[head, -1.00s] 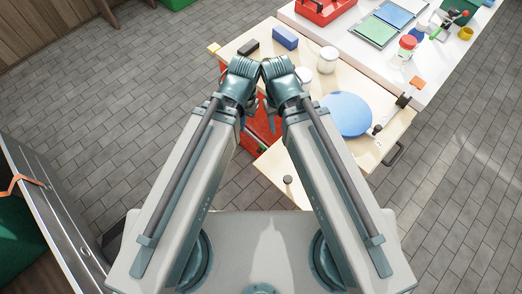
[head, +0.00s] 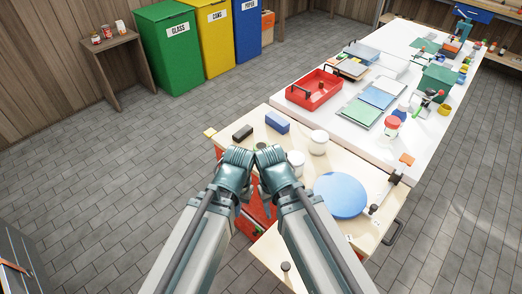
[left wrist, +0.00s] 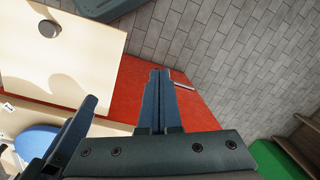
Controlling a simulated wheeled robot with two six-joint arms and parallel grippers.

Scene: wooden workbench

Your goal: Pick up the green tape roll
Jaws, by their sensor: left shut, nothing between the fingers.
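I cannot make out a green tape roll for certain in either view. A small dark, greenish round thing (head: 262,146) shows just behind my two wrists on the wooden workbench (head: 262,118); it is too small to identify. My left gripper (head: 243,207) hangs over the near left edge of the bench, shut and empty. In the left wrist view its fingers (left wrist: 165,100) are together above a red surface. My right arm is beside the left one, and its fingers are mostly hidden in the head view.
The bench holds a blue disc (head: 340,195), white jars (head: 318,142), a blue block (head: 277,122) and a black block (head: 242,133). A white table (head: 345,135) behind carries a red tray (head: 313,90) and a green bin (head: 437,82). Grey floor lies free at left.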

